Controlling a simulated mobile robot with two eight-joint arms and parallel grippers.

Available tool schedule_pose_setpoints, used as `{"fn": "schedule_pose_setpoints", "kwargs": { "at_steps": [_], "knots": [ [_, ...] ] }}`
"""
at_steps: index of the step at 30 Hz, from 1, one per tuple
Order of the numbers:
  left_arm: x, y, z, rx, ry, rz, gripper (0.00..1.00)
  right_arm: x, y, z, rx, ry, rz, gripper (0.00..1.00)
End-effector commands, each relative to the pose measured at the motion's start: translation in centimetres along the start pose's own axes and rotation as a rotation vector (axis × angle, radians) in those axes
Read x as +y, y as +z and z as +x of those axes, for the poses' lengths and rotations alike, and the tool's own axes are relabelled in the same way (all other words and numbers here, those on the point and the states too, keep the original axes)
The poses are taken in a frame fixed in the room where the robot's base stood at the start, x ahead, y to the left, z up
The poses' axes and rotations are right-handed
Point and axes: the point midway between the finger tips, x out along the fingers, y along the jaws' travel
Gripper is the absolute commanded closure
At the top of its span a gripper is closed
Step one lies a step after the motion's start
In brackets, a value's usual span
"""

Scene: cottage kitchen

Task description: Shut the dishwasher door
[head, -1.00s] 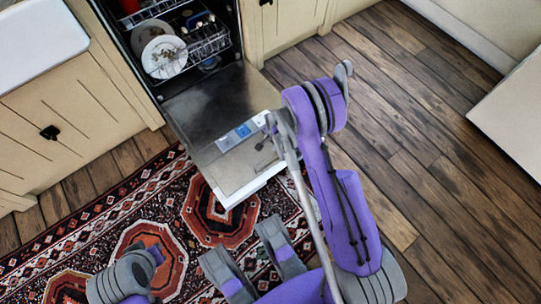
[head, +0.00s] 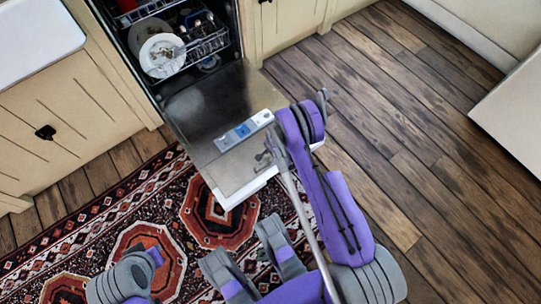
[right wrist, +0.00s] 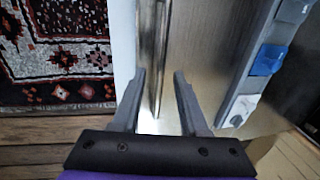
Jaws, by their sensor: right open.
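The dishwasher door (head: 208,100) is folded down open, its inner steel face up, above the rug. It also shows in the right wrist view (right wrist: 210,60), with its pale outer edge to the left. My right gripper (head: 265,158) is over the outer part of the door, near its right side. In the right wrist view my right gripper (right wrist: 158,90) is open, its two fingers pointing toward the door. Nothing is clearly held between them. I cannot tell whether the fingertips touch the door. My left gripper cannot be made out.
The dishwasher's racks hold dirty plates (head: 162,55) and cutlery. A detergent dispenser panel (head: 243,131) is on the door's inner face. A patterned rug (head: 90,225) lies in front. Wooden floor (head: 440,170) to the right is clear. Cream cabinets (head: 75,110) flank the dishwasher.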

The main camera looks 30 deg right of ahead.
Motion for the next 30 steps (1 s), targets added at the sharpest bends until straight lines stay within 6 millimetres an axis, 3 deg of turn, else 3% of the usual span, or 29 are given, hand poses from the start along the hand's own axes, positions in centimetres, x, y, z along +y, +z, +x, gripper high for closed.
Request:
{"fn": "schedule_pose_setpoints", "kwargs": {
  "at_steps": [9,15,17,30],
  "knots": [
    [0.0,0.0,0.03,0.0,0.0,0.0,1.0,0.01,0.01,0.28,0.0,0.0,0.0,0.56],
    [0.0,0.01,0.03,0.0,0.0,0.0,1.0,0.01,0.0,0.26,0.0,0.0,0.0,0.93],
    [0.0,0.01,0.03,0.0,0.0,0.0,1.0,0.01,0.0,0.26,0.0,0.0,0.0,1.0],
    [0.0,0.0,0.03,0.0,0.0,0.0,1.0,0.01,-0.01,0.24,0.0,0.0,0.0,1.0]
  ]
}}
